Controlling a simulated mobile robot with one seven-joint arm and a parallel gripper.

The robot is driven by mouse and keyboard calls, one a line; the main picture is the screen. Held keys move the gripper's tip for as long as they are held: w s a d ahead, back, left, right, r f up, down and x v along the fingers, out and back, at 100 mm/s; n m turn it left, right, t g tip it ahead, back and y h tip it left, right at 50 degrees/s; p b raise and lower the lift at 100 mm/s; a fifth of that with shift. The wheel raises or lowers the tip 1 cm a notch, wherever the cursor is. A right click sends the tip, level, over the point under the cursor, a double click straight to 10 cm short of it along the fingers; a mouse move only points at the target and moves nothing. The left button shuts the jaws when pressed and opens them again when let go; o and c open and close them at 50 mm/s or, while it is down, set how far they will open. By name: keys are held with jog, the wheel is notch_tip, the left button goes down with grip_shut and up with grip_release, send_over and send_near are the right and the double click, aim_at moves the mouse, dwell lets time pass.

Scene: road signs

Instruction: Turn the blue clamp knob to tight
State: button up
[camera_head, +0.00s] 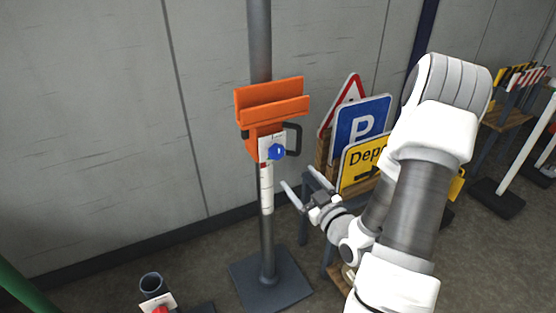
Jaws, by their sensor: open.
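The blue clamp knob (277,152) sits on the front of an orange clamp bracket (262,112) on a grey upright post (260,45). A small white label plate (264,147) lies behind the knob, its marks too small to read. A black handle (295,139) sticks out at the bracket's right. My gripper (305,183) is open and empty, with its two pale fingers apart. In the picture it is below and to the right of the knob, not touching it. My arm reaches in from the right.
Road signs, including a blue parking sign (361,124) and a yellow sign (365,160), stand behind my arm at the right. The post has a dark square base (270,283). A short tube with a red knob (161,309) is at lower left.

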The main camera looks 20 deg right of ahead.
aim_at(279, 155)
jog(key=w, duration=1.3)
jog(key=shift+a, duration=0.2)
jog(key=c, duration=1.4)
